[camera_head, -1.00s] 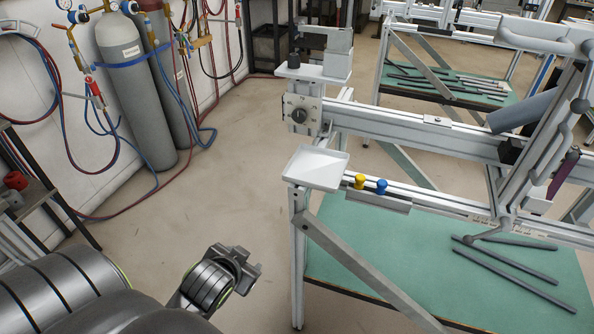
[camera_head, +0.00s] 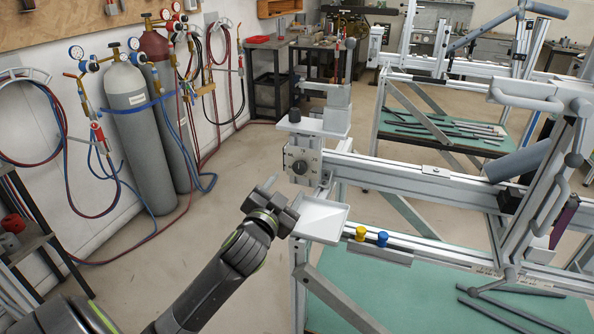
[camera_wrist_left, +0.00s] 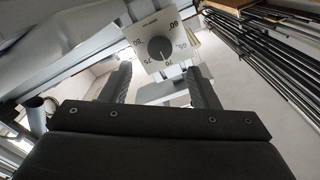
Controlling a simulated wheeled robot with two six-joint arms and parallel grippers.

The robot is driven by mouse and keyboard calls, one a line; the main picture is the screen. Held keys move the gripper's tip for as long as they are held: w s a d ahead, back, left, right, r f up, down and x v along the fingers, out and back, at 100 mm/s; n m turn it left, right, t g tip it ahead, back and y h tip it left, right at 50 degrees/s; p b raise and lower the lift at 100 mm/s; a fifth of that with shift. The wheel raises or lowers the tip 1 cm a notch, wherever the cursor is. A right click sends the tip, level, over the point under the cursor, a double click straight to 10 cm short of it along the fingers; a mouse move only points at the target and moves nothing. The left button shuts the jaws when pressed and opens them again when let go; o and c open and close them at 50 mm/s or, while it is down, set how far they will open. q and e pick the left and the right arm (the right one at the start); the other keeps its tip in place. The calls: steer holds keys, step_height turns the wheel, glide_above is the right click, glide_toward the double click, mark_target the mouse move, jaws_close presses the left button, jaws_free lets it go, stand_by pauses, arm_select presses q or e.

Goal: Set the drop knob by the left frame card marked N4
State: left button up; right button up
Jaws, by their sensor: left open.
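The drop knob (camera_head: 300,167) is a dark round knob on a pale plate at the left end of the frame jig's upper rail. In the left wrist view the knob (camera_wrist_left: 158,48) sits on a white numbered dial, its light mark seeming to point near 70. My left gripper (camera_head: 283,191) is open and empty, just below and left of the knob in the head view. In the wrist view the knob shows beyond and between its fingers, apart from them. I cannot make out a card marked N4; small pale labels (camera_head: 485,270) on the lower rail are unreadable. My right gripper is out of view.
A white tray (camera_head: 320,220) is close to the right of my left gripper. Yellow (camera_head: 361,233) and blue (camera_head: 382,238) knobs stand on the lower rail. Gas cylinders (camera_head: 140,135) with hoses stand at the left wall. The floor between is clear.

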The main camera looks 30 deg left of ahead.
mark_target(299, 170)
arm_select(q)
steer(key=x, duration=0.8)
steer(key=shift+d+p, duration=0.1)
steer(key=shift+p, duration=0.2)
steer(key=c, duration=0.9)
